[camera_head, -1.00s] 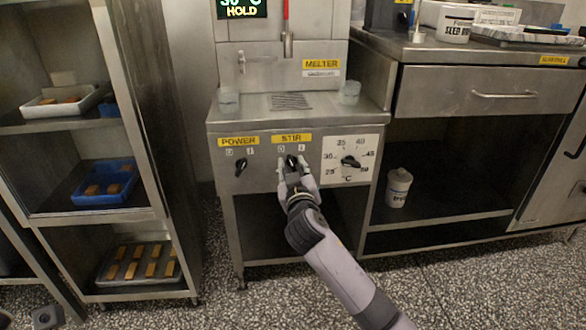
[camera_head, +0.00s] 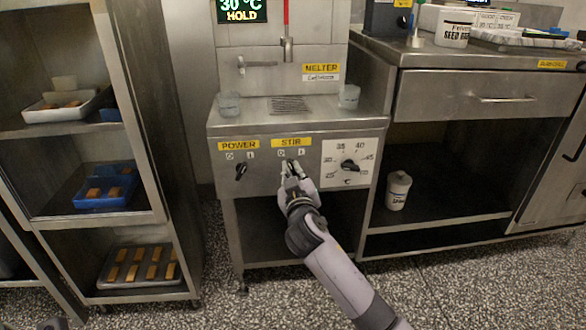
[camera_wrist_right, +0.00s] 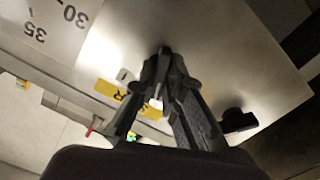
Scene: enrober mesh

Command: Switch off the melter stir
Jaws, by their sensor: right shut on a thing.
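The melter (camera_head: 262,186) is a steel unit whose front panel has a yellow STIR label (camera_head: 291,142) with two position marks. The dark stir knob sits below that label, mostly hidden by my right gripper (camera_head: 291,168). In the right wrist view my right gripper (camera_wrist_right: 165,52) is closed in on the knob against the panel. I cannot tell which mark the knob points to. A dark piece that seems to be my left gripper (camera_head: 60,323) barely shows at the bottom left edge; its fingers cannot be made out.
The black power knob (camera_head: 241,171) is left of the stir knob, and the white temperature dial (camera_head: 349,163) is close on its right. A display (camera_head: 241,11) reads 30 °C HOLD. Two cups stand on the melter top. A rack (camera_head: 150,130) with trays stands left.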

